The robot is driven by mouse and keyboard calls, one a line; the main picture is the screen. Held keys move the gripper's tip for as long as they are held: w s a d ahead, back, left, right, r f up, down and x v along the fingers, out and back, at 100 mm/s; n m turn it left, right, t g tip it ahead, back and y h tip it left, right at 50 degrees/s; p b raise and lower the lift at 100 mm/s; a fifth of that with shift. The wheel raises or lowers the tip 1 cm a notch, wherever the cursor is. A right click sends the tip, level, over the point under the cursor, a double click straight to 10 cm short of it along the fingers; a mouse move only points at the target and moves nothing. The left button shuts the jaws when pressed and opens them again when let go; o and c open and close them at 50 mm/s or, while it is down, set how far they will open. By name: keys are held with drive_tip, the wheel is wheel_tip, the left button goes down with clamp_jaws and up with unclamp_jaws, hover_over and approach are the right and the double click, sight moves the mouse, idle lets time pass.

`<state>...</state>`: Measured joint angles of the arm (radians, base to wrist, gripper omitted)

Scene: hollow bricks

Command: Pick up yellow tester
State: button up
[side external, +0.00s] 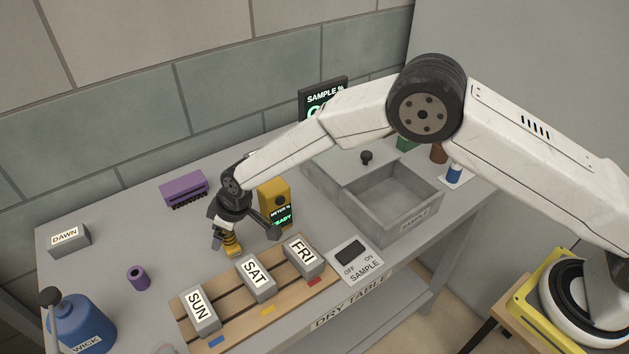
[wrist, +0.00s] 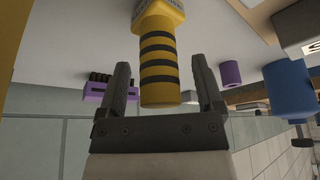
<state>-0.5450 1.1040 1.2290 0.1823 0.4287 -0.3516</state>
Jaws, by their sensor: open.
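A yellow tester with a black-banded grip (side external: 231,243) is by my gripper on the grey table. In the wrist view the yellow tester (wrist: 159,60) runs between my two fingers, its wider yellow head and a grey lettered part at the top edge. My gripper (wrist: 160,72) is open around the banded grip, with a gap visible on both sides. In the side view my gripper (side external: 244,238) points down at the grip and partly hides it. A yellow meter body with a lit "READY" screen (side external: 278,214) stands just behind; whether it joins the grip is unclear.
A wooden rack (side external: 233,310) holds grey bricks labelled SUN, SAT (side external: 256,279) and FRI (side external: 303,256) in front. A sample switch (side external: 357,277) and grey bin (side external: 385,225) stand right. A purple brush (side external: 184,188), purple cylinder (side external: 138,277) and blue bottle (side external: 83,325) are left.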

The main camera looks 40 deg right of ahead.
idle(0.3)
clamp_jaws()
drive_tip(key=shift+r, duration=0.15)
drive_tip(key=shift+r, duration=0.8)
drive_tip(key=s+d+r, duration=0.6)
drive_tip(key=s+r, duration=0.5)
drive_tip(key=s, duration=0.1)
drive_tip(key=shift+s+d, duration=0.2)
drive_tip(key=shift+d, duration=0.05)
drive_tip(key=shift+r, duration=0.1)
